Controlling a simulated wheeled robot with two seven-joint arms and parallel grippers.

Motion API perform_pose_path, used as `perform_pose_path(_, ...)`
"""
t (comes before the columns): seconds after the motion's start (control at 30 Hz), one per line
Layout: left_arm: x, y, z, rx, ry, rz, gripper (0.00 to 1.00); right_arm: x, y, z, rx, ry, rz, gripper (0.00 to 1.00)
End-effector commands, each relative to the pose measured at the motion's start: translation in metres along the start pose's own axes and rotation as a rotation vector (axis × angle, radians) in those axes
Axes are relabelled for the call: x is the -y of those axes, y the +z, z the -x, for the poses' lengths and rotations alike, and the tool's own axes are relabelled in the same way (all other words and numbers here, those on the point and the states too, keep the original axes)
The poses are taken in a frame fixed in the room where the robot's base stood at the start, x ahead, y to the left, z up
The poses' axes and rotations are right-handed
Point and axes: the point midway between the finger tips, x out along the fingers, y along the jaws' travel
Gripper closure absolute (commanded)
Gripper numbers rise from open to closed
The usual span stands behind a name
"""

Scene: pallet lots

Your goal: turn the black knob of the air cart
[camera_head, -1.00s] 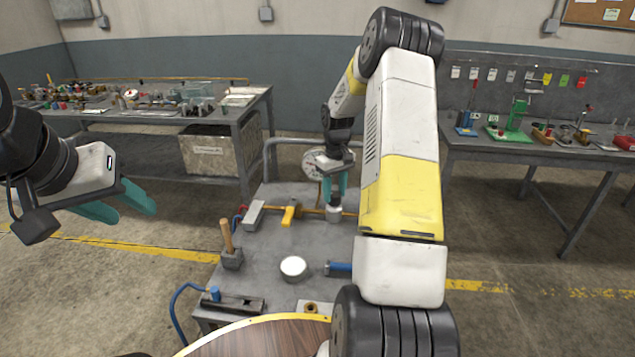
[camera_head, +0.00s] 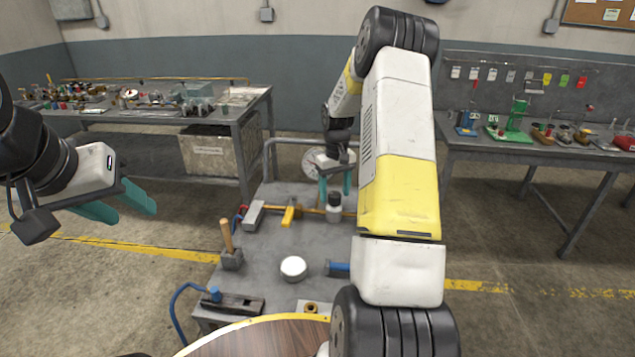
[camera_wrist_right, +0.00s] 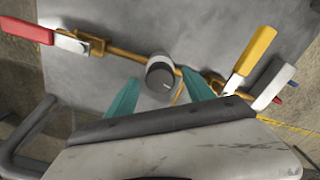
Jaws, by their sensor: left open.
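The black knob (camera_head: 334,198) stands on a light round base on the brass pipe of the grey air cart (camera_head: 262,255). In the right wrist view, the knob (camera_wrist_right: 160,75) shows a small pale mark on its dark face. My right gripper (camera_head: 335,192) is open above and behind the knob in the head view. In the wrist view, its teal fingertips (camera_wrist_right: 160,80) lie apart on either side of the knob, with visible gaps. My left gripper (camera_head: 127,208) is open and empty, left of the cart.
The pipe also carries a yellow lever (camera_wrist_right: 250,53) and a red-handled lever (camera_wrist_right: 28,30). A wooden-handled tool (camera_head: 227,240), white round cap (camera_head: 293,267) and blue-ended fitting (camera_head: 338,267) are on the cart. A pressure gauge (camera_head: 311,160) stands behind. Benches flank the cart.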

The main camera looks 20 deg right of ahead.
Motion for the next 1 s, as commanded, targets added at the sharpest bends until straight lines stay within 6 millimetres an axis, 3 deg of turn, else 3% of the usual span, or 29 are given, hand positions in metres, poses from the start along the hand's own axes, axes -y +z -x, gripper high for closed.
perform_pose_path(0.27, 0.000, 0.000, 0.000, 0.000, 0.000, 0.000, 0.56, 0.000, 0.000, 0.002, 0.000, 0.000, 0.001, 0.39)
perform_pose_path(0.7, 0.000, 0.000, 0.000, 0.000, 0.000, 0.000, 0.56, 0.000, -0.001, 0.066, -0.001, 0.000, 0.001, 0.39)
perform_pose_path(1.0, 0.000, 0.000, 0.000, 0.000, 0.000, 0.000, 0.56, 0.000, 0.000, 0.078, 0.001, 0.000, 0.000, 0.39)
